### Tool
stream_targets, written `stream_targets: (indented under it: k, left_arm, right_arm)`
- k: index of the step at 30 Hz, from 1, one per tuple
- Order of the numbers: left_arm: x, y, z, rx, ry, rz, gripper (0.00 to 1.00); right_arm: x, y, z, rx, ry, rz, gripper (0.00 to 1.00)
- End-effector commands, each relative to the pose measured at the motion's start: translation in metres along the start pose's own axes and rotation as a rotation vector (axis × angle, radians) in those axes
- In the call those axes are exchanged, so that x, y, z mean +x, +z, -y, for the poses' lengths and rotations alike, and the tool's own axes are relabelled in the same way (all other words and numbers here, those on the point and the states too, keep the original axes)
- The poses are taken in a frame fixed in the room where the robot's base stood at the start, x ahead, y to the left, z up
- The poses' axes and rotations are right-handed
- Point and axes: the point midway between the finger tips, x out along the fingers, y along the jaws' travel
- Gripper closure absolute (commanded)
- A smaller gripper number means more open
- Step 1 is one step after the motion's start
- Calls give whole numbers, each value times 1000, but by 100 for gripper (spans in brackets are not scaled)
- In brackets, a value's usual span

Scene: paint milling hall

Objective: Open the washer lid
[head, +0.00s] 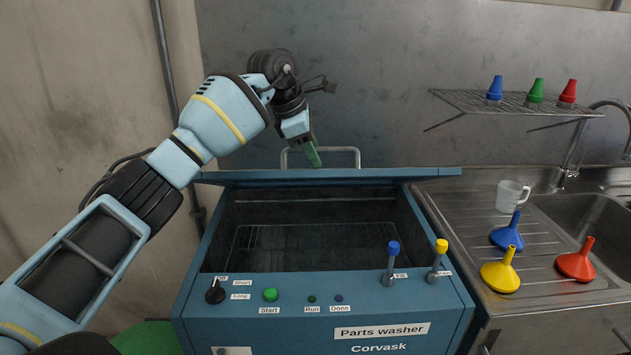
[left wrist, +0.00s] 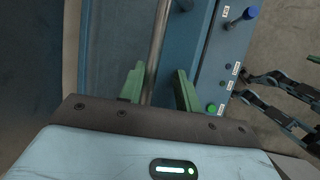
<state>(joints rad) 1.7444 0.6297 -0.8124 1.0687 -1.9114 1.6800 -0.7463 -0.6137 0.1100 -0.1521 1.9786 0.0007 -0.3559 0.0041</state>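The parts washer (head: 320,325) is a blue cabinet with a dark open tub (head: 315,225) and a wire rack inside. Its blue lid (head: 400,174) is raised and shows almost edge-on above the tub. A grey bar handle (head: 345,150) stands on the lid. My left gripper (head: 313,154) is at this handle. In the left wrist view, its green fingers (left wrist: 160,88) stand apart on either side of the bar (left wrist: 155,45), with a gap visible on the right side. My right gripper (left wrist: 312,98) shows at the right edge there, its green-tipped fingers apart and empty.
The washer's front panel carries a black dial (head: 215,292), a green button (head: 270,295), a blue-topped lever (head: 393,250) and a yellow-topped lever (head: 441,248). On the right, a sink drainer holds several funnels (head: 507,238) and a white jug (head: 512,196). A wire shelf (head: 515,103) hangs above.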

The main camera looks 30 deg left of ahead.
Motion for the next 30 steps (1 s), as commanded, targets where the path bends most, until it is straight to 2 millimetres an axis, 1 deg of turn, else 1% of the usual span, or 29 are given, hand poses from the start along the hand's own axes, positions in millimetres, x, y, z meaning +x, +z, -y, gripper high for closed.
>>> stream_targets:
  k: [1, 6, 15, 20, 30]
  left_arm:
    - [6, -4, 5, 1, -2, -2, 66]
    - [19, -12, 21, 1, -2, -2, 66]
    - [32, -20, 41, 0, -2, 0, 66]
    - [33, -21, 44, -1, -1, 0, 66]
    - [31, -21, 44, -1, 0, 1, 66]
  right_arm:
    - [0, 0, 0, 0, 0, 0, 100]
    - [0, -1, 0, 0, 0, -1, 100]
    - [0, -1, -1, -3, 0, -2, 100]
    - [0, -1, -2, -8, 0, -2, 100]
    - [-1, -2, -3, -13, 0, -3, 100]
